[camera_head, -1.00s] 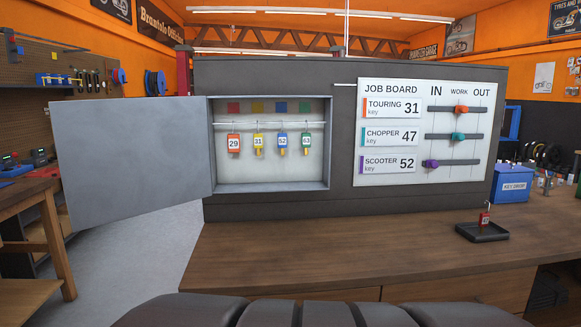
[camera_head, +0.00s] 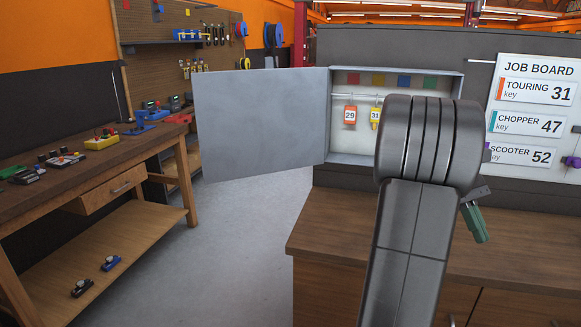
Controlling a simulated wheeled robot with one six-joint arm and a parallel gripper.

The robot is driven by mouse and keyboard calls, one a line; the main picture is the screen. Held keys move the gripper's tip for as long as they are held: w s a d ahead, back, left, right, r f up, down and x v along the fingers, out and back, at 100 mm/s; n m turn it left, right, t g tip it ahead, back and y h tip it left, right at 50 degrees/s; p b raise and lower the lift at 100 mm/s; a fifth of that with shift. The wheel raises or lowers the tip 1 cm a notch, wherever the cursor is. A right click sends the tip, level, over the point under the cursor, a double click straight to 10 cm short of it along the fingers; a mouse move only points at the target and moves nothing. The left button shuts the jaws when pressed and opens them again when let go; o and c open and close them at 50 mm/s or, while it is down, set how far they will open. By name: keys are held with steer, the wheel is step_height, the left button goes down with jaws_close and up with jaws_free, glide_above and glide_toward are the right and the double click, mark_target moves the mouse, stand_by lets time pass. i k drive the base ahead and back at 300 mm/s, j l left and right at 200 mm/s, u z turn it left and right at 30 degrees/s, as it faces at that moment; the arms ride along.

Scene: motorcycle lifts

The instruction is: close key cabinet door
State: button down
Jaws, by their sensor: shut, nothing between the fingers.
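The key cabinet (camera_head: 395,72) is open on the front of a dark grey panel. Its light grey door (camera_head: 265,125) is swung wide out to the left, with its hinge side at the cabinet's left edge. Inside hang an orange-red tag 29 (camera_head: 350,115) and a yellow tag 31 (camera_head: 375,117); my arm hides the rest of the row. My gripper (camera_head: 477,235) shows only in part, as a dark and green end to the right of my arm. It is shut and empty, right of the cabinet and well away from the door.
A wooden counter (camera_head: 330,222) runs below the cabinet. The job board (camera_head: 533,120) is to the right. A wooden workbench (camera_head: 80,185) with tools stands at the left. Grey floor (camera_head: 240,240) lies free between bench and counter, under the door.

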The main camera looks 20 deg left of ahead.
mark_target(249, 122)
steer(key=j+u, duration=0.4)
steer(key=i+j+u, duration=0.1)
steer(key=u, duration=0.3)
steer(key=i+j+u, duration=0.2)
steer(key=u, duration=0.15)
steer(key=i+j+u, duration=0.15)
steer(key=u, duration=0.25)
steer(key=i+j+u, duration=0.2)
steer(key=i+u, duration=0.15)
steer(key=i+j+u, duration=0.1)
steer(key=i+u, duration=0.25)
steer(key=i+j+z, duration=0.1)
steer(key=i+z, duration=0.35)
steer(key=i+j+z, duration=0.2)
steer(key=z, duration=0.3)
steer(key=i+j+z, duration=0.2)
steer(key=z, duration=0.25)
steer(key=i+j+z, duration=0.15)
steer(key=z, duration=0.25)
steer(key=i+j+z, duration=0.1)
steer(key=j+z, duration=0.35)
